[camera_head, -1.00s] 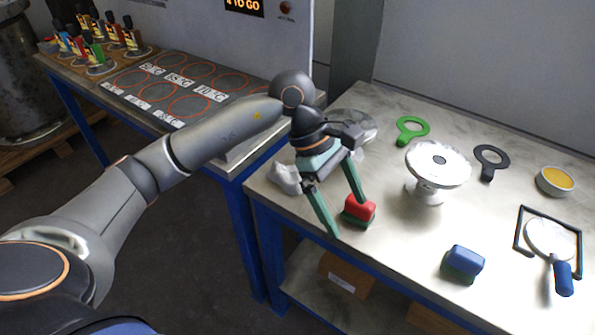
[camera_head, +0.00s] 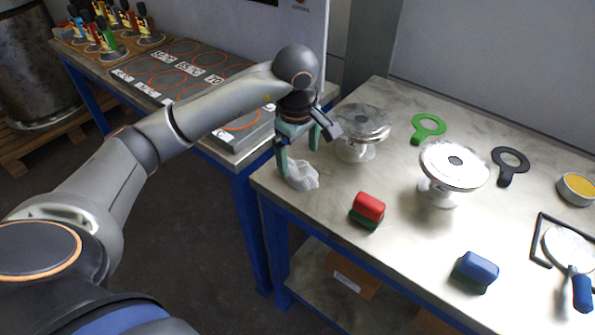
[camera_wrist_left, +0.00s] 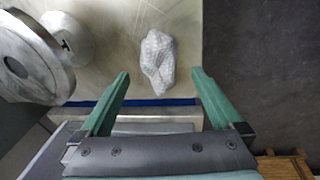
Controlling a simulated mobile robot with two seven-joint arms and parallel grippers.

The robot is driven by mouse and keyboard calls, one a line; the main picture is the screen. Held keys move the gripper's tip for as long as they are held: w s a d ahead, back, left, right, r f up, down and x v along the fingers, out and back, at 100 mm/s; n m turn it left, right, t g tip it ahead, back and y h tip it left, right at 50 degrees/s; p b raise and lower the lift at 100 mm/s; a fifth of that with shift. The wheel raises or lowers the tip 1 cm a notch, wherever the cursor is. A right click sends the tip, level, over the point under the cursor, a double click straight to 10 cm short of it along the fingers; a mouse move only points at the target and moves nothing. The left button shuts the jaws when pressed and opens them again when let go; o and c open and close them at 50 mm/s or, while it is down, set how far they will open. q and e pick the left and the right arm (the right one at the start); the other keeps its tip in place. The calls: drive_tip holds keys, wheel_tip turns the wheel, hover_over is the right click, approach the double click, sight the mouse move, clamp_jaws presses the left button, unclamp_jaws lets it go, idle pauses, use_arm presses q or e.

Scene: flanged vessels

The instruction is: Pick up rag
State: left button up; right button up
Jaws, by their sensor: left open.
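The rag (camera_head: 300,176) is a crumpled whitish cloth on the left end of the metal table, near its edge. In the left wrist view the rag (camera_wrist_left: 158,60) lies ahead of the fingertips, between their lines. My left gripper (camera_head: 298,152) has green fingers spread apart, above and around the rag in the head view. It also shows open and empty in the left wrist view (camera_wrist_left: 160,80). One finger hides part of the rag's left side in the head view. My right gripper is not in view.
A flanged metal vessel (camera_head: 362,128) stands close right of the gripper, and another (camera_head: 453,168) farther right. A red block (camera_head: 368,207) and a blue block (camera_head: 478,268) lie along the front. Green (camera_head: 428,127) and black (camera_head: 510,162) ring tools lie behind.

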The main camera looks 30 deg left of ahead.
sight(297, 167)
use_arm(q)
drive_tip(key=f, duration=0.3)
drive_tip(key=w+a+f, duration=0.1)
drive_tip(key=shift+a+f, duration=0.1)
drive_tip(key=shift+f, duration=0.15)
drive_tip(key=c, duration=1.4)
drive_tip(key=shift+c, duration=0.2)
drive_tip(key=shift+r, duration=0.15)
